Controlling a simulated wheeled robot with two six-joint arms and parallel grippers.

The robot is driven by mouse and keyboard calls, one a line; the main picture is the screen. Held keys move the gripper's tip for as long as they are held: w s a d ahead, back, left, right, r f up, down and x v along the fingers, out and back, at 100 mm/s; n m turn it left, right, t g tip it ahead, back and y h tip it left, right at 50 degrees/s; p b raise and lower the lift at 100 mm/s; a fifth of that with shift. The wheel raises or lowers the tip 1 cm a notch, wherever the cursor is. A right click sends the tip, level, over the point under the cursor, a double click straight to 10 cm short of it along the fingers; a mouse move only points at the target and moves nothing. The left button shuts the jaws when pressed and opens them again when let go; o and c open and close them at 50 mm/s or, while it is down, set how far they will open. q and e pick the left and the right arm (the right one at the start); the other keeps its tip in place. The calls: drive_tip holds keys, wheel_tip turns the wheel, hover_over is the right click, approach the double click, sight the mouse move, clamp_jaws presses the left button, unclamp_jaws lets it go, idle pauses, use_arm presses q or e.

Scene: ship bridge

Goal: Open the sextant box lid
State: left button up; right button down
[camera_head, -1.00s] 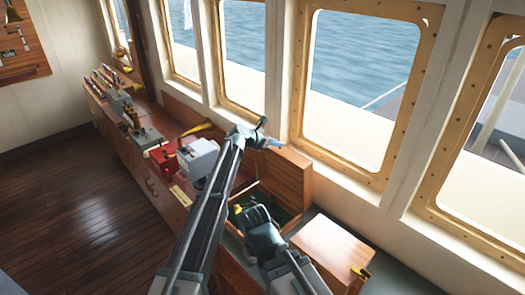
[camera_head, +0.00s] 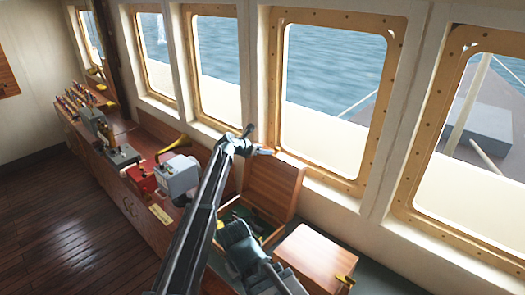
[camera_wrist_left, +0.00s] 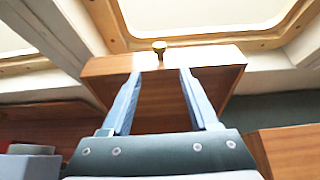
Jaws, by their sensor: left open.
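The sextant box (camera_head: 262,238) is a wooden box with a green-lined inside on the counter below the windows. Its lid (camera_head: 272,188) stands up, open, on the window side, with brass-coloured parts visible inside the box. My left gripper (camera_head: 266,151) is open at the lid's top edge. Contact is unclear. My right arm crosses the front of the box; its fingertips are hidden.
A closed wooden box (camera_head: 315,258) with a brass latch stands right of the sextant box. To the left are a grey-white device (camera_head: 178,177), a red box (camera_head: 141,179) and a brass horn (camera_head: 175,146). Window frames rise close behind the lid. The floor at left is clear.

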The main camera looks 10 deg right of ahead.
use_arm(q)
drive_tip(key=p+v, duration=0.3)
drive_tip(key=v, duration=0.4)
drive_tip(key=shift+p, duration=0.3)
drive_tip(key=shift+r, duration=0.1)
